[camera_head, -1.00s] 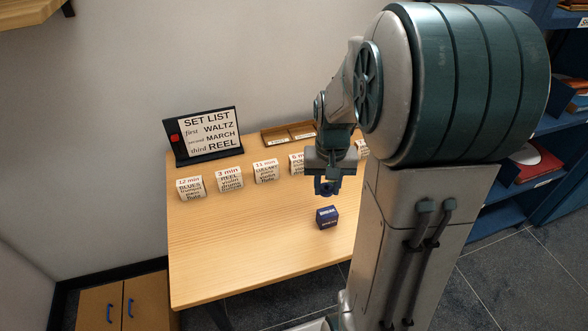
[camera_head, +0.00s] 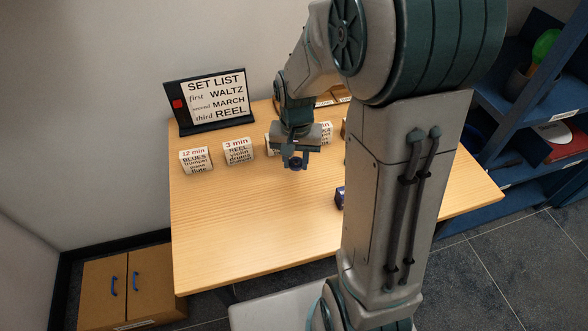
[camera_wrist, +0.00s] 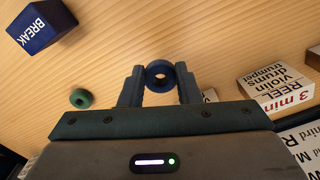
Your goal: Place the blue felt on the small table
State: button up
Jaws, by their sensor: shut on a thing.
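The blue felt (camera_wrist: 160,76) is a small dark blue ring with a hole through its middle. My gripper (camera_wrist: 160,88) is shut on it, one finger at each side, in the wrist view. In the head view my gripper (camera_head: 296,155) points down above the wooden table (camera_head: 240,225), with the blue felt (camera_head: 296,164) low between the fingers. A green ring (camera_wrist: 81,98) lies on the wood in the wrist view. I cannot tell whether this table is the small table.
White labelled blocks (camera_head: 196,160) stand in a row, some hidden by my arm. A SET LIST sign (camera_head: 212,101) stands behind them. A dark blue BREAK box (camera_wrist: 38,27) sits on the table. Blue shelves (camera_head: 500,110) stand at right. The table's front left is clear.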

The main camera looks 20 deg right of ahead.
aim_at(293, 164)
jog(key=shift+w+a+f, duration=0.15)
jog(key=shift+a+f, duration=0.1)
jog(key=shift+f, duration=1.95)
jog(key=shift+f+b, duration=0.15)
jog(key=shift+b, duration=0.2)
jog(key=o, duration=0.9)
